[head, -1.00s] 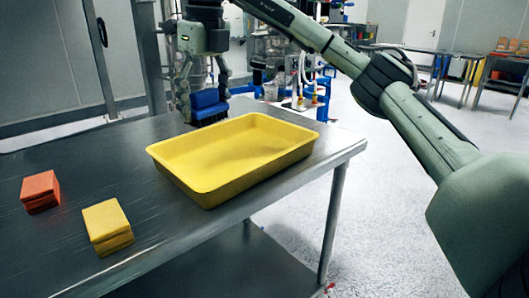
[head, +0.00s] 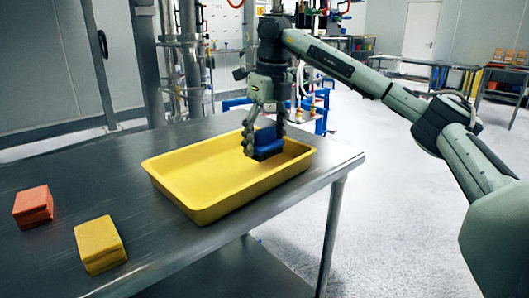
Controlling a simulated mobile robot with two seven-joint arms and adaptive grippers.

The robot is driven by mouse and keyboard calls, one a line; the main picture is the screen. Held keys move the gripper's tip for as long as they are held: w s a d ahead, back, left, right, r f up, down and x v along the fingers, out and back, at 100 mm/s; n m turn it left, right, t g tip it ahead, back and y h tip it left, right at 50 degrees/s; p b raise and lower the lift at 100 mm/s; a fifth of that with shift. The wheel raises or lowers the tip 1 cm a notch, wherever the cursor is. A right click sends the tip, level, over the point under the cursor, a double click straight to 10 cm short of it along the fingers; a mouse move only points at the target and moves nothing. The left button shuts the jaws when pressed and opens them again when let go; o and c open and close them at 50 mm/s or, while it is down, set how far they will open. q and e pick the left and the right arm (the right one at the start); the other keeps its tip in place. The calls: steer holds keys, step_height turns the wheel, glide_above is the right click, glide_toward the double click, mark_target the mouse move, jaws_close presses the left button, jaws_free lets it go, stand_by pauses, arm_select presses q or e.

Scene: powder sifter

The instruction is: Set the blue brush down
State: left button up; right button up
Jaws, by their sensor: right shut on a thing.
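The blue brush (head: 268,146) is between the fingers of my right gripper (head: 264,144), which is shut on it. In the head view, the brush shows over the right part of the yellow tray (head: 185,212), inside the outline of its rim. I cannot tell whether the brush touches the tray floor. Part of the brush is hidden behind the fingers. My left gripper is not in view.
The metal table (head: 165,263) carries the tray. An orange sponge-like block (head: 33,206) and a yellow one (head: 100,244) lie on the table left of the tray. The tray's left part is empty. The table's right edge is near the tray.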

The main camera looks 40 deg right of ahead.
mark_target(266, 142)
step_height(266, 142, down, 3)
steer(key=shift+r, duration=0.15)
steer(key=shift+f, duration=0.3)
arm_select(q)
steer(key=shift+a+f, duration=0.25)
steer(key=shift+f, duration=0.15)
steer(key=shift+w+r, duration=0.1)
arm_select(e)
steer(key=shift+f, duration=0.1)
steer(key=o, duration=1.1)
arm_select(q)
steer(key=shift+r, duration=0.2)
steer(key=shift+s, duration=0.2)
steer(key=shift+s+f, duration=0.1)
